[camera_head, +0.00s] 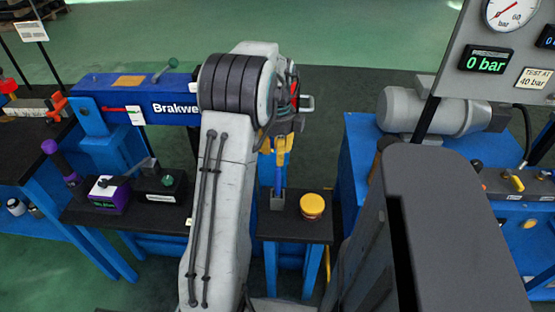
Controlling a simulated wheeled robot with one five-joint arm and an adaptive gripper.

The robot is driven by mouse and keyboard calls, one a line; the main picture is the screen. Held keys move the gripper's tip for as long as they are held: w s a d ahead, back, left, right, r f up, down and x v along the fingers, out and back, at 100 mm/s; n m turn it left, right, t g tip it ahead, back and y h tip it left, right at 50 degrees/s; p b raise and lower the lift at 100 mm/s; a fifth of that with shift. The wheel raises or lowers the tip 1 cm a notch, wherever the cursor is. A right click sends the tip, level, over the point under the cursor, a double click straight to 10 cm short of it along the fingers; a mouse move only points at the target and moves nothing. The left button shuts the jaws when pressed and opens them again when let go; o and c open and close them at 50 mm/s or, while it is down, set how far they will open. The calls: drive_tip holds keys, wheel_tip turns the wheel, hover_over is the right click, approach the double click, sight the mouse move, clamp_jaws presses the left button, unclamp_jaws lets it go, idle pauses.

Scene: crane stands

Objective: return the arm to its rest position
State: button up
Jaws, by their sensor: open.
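My arm rises from the bottom of the head view, with its pale grey link and dark ribbed joint in the middle. The wrist is just right of that joint and faces away from me. My gripper (278,143) is below the wrist, small and partly hidden by the arm; it is open. It is close to an upright blue lever (280,176) with yellow at its upper part, set in a grey block on a black-topped stand (296,228). I cannot tell whether the gripper touches the lever.
A yellow round button (312,205) is right of the lever. A blue crane beam (160,108) and a purple box (109,196) are at left. At right are a grey motor (425,112) and a gauge panel (495,62) reading 0 bar. Green floor (330,35) is open behind.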

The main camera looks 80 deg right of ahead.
drive_tip(key=shift+r, duration=0.5)
idle(0.6)
